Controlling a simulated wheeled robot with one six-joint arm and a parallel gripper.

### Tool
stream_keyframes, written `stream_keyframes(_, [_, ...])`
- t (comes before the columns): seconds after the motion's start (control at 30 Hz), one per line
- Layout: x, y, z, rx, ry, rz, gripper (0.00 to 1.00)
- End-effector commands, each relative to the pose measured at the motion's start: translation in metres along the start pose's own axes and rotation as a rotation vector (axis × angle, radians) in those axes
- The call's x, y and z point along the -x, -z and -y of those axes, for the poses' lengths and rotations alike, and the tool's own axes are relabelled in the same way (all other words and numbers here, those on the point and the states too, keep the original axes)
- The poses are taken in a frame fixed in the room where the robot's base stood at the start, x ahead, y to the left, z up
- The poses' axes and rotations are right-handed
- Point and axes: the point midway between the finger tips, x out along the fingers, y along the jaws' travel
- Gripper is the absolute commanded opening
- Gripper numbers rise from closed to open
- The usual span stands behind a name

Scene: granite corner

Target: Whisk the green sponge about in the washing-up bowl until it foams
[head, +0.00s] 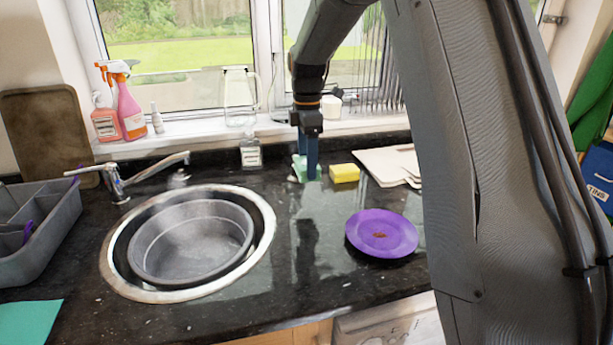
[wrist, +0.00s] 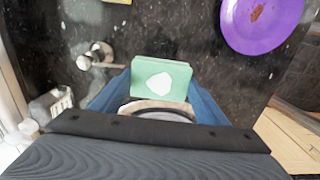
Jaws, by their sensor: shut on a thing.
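My gripper (head: 308,172) points down over the back of the counter, shut on the green sponge (head: 299,167). In the wrist view the sponge (wrist: 145,70) sits between my blue fingers, with a white patch on its face. I cannot tell whether it touches the counter. The grey washing-up bowl (head: 190,272) sits in the round steel-rimmed sink, left of my gripper. Its visible inside holds no objects, with a pale haze over it.
A yellow sponge (head: 344,173) lies just right of my gripper. A purple plate (head: 381,240) with a brown smear lies in front. A tap (head: 120,186) reaches over behind the bowl. A clear bottle (head: 250,153) stands at the back. Counter between bowl and plate is clear.

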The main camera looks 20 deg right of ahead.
Motion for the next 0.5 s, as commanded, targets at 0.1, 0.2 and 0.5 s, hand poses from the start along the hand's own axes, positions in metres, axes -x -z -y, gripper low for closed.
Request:
stream_keyframes(0.1, [0.0058, 0.0, 0.0001, 0.0, 0.0, 0.0, 0.43])
stream_keyframes(0.2, [0.0067, 0.0, 0.0003, 0.0, 0.001, 0.0, 0.43])
stream_keyframes(0.5, [0.0062, 0.0001, 0.0003, 0.0, 0.001, 0.0, 0.5])
